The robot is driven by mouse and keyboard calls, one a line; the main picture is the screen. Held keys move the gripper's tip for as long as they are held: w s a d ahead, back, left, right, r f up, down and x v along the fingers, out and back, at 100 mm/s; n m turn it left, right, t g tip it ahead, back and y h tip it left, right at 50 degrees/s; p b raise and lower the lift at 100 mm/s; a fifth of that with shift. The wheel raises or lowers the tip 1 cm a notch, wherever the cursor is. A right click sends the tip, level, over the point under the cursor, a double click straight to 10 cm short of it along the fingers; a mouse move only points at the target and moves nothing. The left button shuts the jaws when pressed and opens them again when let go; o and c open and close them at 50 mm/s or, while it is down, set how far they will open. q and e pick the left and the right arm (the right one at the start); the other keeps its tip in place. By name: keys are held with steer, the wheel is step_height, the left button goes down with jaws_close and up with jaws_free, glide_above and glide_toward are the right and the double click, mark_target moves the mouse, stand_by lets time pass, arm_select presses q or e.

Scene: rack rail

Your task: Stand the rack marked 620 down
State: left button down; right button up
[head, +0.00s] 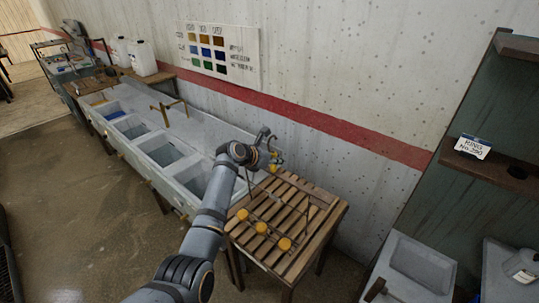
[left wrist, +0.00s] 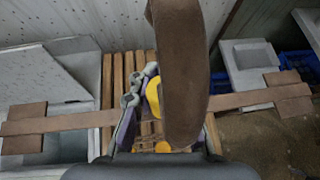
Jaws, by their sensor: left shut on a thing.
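My left gripper (head: 270,153) is above the far-left part of a slatted wooden stand (head: 311,196). In the left wrist view, the gripper (left wrist: 160,98) is shut on a brown wooden piece (left wrist: 183,75), which rises close in front of the camera and hides one finger. I take it for part of the rack. A long wooden bar (left wrist: 66,122) with blocks near its ends crosses behind it; I cannot tell whether they join. Thin dark rods and several yellow round pieces (head: 285,243) show at the slats. No 620 mark is readable. My right gripper is not in view.
A long grey trough with several basins (head: 162,150) runs left of the stand along the wall. White jugs (head: 142,57) stand at its far end. A grey sink (head: 417,262) and a dark shelf (head: 490,168) are at the right. Floor is open at left.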

arm_select(q)
step_height(320, 180, down, 3)
steer(key=shift+f+b, duration=0.2)
steer(key=shift+b, duration=0.3)
steer(key=shift+f, duration=0.3)
stand_by(0.4)
steer(key=c, duration=1.1)
jaws_free()
steer(key=shift+s, duration=0.1)
steer(key=shift+c, duration=0.2)
steer(key=shift+o, duration=0.9)
steer(key=shift+f, duration=0.15)
steer(key=o, duration=1)
steer(key=shift+c, duration=0.2)
